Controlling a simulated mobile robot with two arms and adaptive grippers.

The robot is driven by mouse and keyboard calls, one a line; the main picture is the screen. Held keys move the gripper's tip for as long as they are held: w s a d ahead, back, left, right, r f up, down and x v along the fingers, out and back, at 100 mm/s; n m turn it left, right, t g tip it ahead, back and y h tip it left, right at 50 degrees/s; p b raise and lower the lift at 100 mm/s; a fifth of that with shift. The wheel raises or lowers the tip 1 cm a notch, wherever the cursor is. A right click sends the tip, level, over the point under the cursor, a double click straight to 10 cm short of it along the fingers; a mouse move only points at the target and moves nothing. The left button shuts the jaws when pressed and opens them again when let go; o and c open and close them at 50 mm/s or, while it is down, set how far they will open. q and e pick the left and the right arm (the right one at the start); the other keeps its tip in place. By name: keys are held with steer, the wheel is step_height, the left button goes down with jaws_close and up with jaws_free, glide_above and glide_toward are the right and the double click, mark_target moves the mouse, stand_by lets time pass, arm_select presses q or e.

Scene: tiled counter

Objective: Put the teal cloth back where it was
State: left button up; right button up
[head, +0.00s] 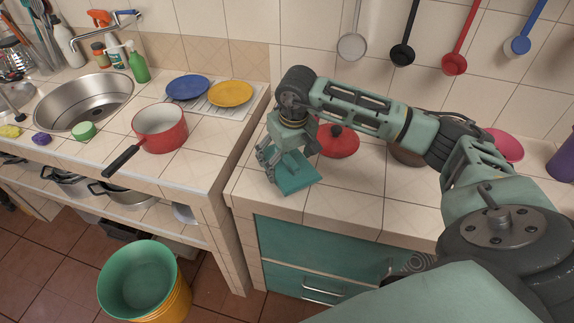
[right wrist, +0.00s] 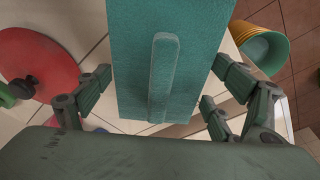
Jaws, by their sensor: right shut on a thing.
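The teal cloth (head: 297,177) shows as a flat, stiff-looking teal piece at the left front part of the right-hand counter. In the right wrist view the teal cloth (right wrist: 135,60) fills the middle, with a raised ridge along it. My right gripper (head: 270,163) is shut on the cloth, with its fingers at the cloth's sides. Whether the cloth touches the counter or hangs just above it, I cannot tell. The gripper hides part of the cloth's far left side. My left gripper is not in view.
A red lid (head: 338,141) lies close behind the cloth. A red saucepan (head: 160,131) stands on the left counter, across a gap. Blue (head: 187,87) and yellow (head: 230,93) plates lie behind it. Buckets (head: 140,280) stand on the floor. Ladles (head: 455,64) hang on the wall.

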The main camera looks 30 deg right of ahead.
mark_target(287, 170)
step_height(287, 170, down, 3)
steer(key=shift+p, duration=0.8)
steer(key=shift+f, duration=0.55)
steer(key=shift+f, duration=0.1)
steer(key=shift+f+b, duration=0.1)
steer(key=shift+b, duration=0.2)
steer(key=o, duration=1)
